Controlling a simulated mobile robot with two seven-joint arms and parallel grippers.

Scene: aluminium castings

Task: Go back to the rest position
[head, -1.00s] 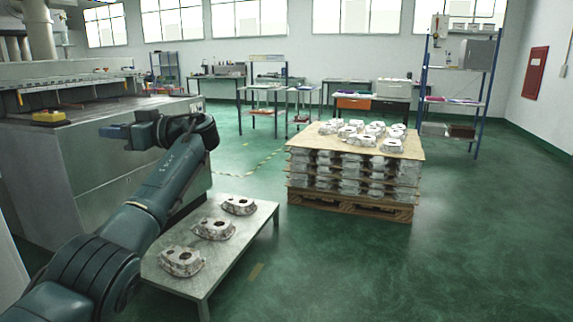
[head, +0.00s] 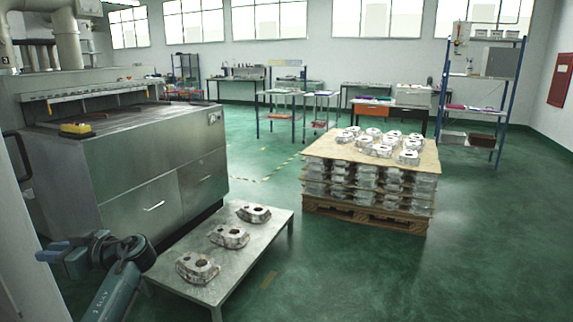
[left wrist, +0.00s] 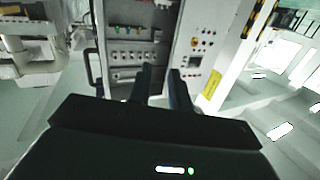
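My left gripper (head: 50,255) is at the lower left of the head view, left of the low metal table and in front of the large grey machine. In the left wrist view its two dark fingers (left wrist: 161,78) stand apart with a gap between them, and nothing shows between them. Behind the fingers is a cabinet (left wrist: 125,45) with rows of switches and coloured buttons. My right gripper is in neither view.
The low metal table (head: 250,255) holds three aluminium castings (head: 198,267) in a row. A wooden pallet (head: 365,217) with layered castings stands to its right. The large grey machine (head: 140,170) stands at the left. Green floor is open at the right.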

